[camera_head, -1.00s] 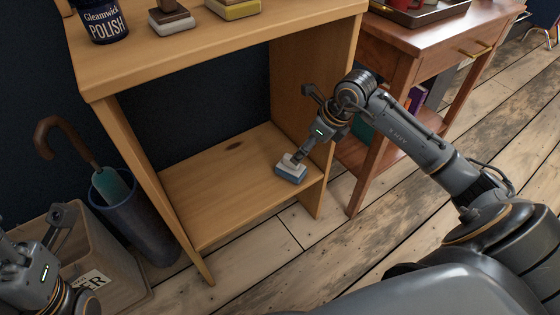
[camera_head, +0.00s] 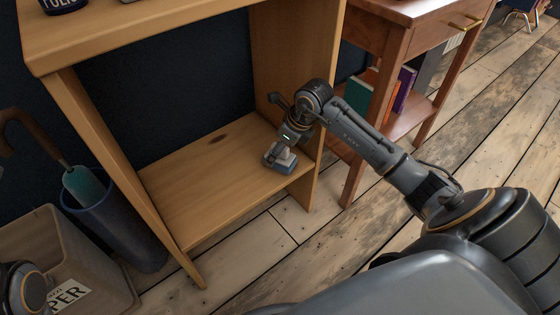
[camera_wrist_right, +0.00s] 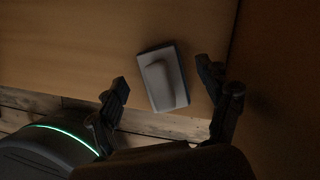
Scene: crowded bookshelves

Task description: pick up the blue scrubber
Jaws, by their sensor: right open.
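The blue scrubber (camera_head: 280,158) has a pale grip on top and a blue base. It sits on the lower shelf (camera_head: 205,175) of the light wooden bookcase, near the shelf's front right. My right gripper (camera_head: 286,146) is just above it, partly covering it. In the right wrist view the scrubber (camera_wrist_right: 163,78) lies between and a little beyond the two open fingers (camera_wrist_right: 170,98), with clear space on both sides. My left gripper is out of the head view; only a part of my left arm shows at the lower left edge.
The bookcase's right side panel (camera_head: 285,60) stands close to my right gripper. A dark red table (camera_head: 400,30) with books (camera_head: 403,90) stands to the right. An umbrella bin (camera_head: 120,225) and a paper box (camera_head: 75,255) stand left. The shelf's left half is clear.

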